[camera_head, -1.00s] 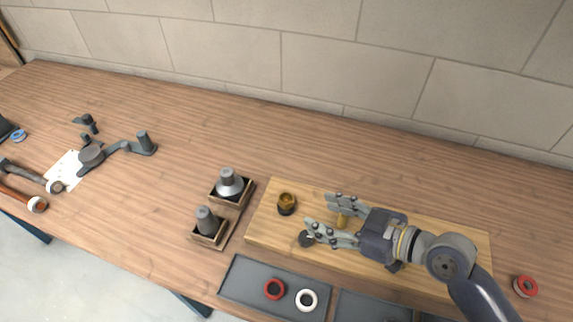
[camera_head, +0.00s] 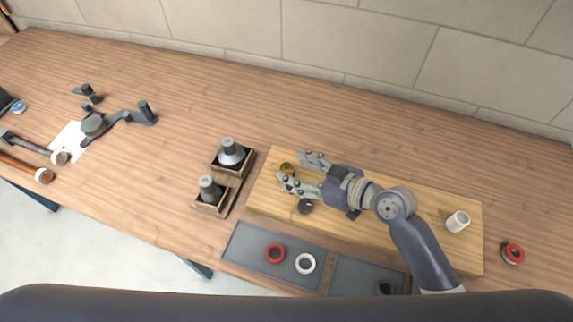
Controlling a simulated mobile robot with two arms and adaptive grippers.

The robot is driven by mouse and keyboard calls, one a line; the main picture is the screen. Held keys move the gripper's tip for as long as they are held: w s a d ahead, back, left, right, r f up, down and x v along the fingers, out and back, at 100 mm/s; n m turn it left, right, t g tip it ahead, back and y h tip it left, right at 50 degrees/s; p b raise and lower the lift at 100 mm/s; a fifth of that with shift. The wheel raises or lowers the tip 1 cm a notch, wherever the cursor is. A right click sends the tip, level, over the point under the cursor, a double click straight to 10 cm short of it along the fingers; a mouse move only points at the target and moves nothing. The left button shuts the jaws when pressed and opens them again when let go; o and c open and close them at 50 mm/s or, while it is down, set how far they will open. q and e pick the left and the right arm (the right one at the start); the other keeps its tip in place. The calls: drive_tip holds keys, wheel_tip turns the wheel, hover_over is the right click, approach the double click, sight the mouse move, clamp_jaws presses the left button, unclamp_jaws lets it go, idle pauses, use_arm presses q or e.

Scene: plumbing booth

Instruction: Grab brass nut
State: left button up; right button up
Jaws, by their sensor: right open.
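The brass nut (camera_head: 287,168) is a small gold-brown piece near the left end of the wooden board (camera_head: 415,247). My right gripper (camera_head: 293,170) comes in from the right with its two fingers spread. Its fingertips are beside the nut, one toward the wall side and one toward the front. The lower part of the nut is partly covered by the front finger, and I cannot tell whether a finger touches it. My left gripper is not in view.
A dark round knob (camera_head: 305,207) stands on the board just in front of my right gripper. A white cylinder (camera_head: 457,221) is at the board's right. Grey trays (camera_head: 247,243) with a red ring (camera_head: 275,253) and white ring (camera_head: 305,263) lie in front.

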drive_tip(key=shift+x, duration=1)
drive_tip(key=shift+w+a+f, duration=0.1)
drive_tip(key=shift+w+a, duration=0.05)
drive_tip(key=c, duration=1.2)
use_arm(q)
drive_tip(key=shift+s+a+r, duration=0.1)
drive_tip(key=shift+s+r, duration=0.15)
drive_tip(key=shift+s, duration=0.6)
use_arm(e)
drive_tip(key=shift+o, duration=0.2)
